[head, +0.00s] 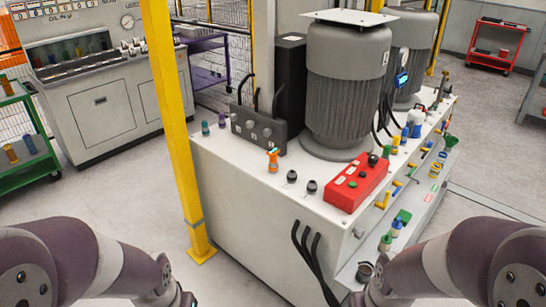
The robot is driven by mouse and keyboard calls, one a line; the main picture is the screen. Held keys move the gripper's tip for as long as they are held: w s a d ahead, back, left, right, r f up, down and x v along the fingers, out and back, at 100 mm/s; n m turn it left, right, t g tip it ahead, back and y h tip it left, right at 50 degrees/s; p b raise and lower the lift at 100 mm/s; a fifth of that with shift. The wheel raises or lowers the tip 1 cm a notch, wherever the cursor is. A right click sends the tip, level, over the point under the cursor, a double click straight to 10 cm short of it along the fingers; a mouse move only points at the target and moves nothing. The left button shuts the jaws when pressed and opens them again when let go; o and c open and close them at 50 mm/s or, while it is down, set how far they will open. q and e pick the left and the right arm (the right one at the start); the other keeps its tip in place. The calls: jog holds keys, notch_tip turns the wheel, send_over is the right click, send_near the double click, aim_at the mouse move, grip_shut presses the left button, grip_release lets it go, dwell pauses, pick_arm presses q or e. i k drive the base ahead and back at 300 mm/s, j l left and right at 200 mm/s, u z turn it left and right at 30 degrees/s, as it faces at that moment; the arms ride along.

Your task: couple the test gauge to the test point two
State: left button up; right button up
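A small gauge with a lit blue-cyan display (402,80) shows at the right side of the near grey motor, in front of the second motor. Its lower end and what it rests on are hard to make out. Two dark knobbed fittings (291,177) stand on the white cabinet top (240,170), with an orange fitting (273,160) behind them. A teal fitting (205,129) and a purple one (222,118) stand at the cabinet's left end. No label tells me which is test point two. My two arms enter at the bottom corners; their grippers are outside the picture.
A yellow post (177,120) rises left of the cabinet. A red control box (357,185) sits on the cabinet's front edge. Black hoses (310,255) hang down the front. A side ledge (400,222) holds several coloured fittings. A green rack (28,150) stands far left.

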aim_at(272, 152)
jog(key=i+j+z, duration=0.15)
jog(key=i+j, duration=0.85)
jog(key=i+j+z, duration=0.2)
jog(key=i+j, duration=0.9)
